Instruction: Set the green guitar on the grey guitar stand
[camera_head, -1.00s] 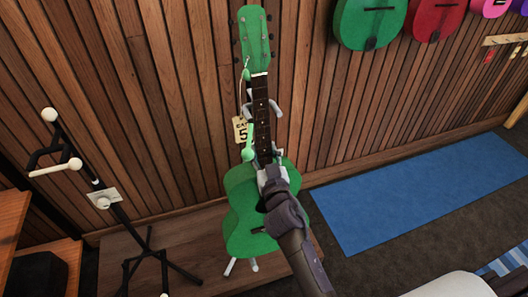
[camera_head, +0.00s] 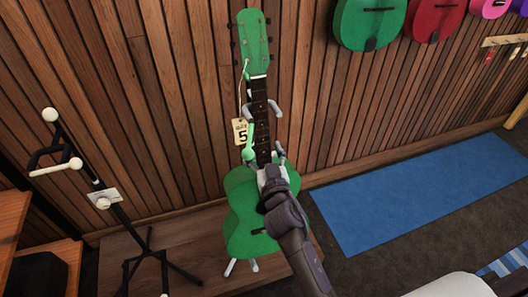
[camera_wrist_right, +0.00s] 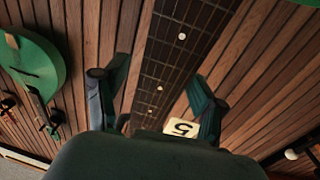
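The green guitar (camera_head: 245,212) is upright, its head (camera_head: 253,40) up by the wall and its body low. Grey hooks (camera_head: 274,108) beside the neck and grey feet (camera_head: 241,267) below the body belong to the grey guitar stand behind it. The guitar hides most of this stand. My right gripper (camera_head: 272,168) is at the base of the neck. In the right wrist view its fingers (camera_wrist_right: 155,108) straddle the fretboard (camera_wrist_right: 168,60), with wall visible between each finger and the neck, so it looks open. My left gripper is out of view.
A black stand with cream tips (camera_head: 105,197) is at the left. A price tag marked 5 (camera_head: 240,131) hangs beside the neck. Green and red instruments (camera_head: 370,22) hang on the wooden wall. A blue mat (camera_head: 425,190) lies on clear floor at the right.

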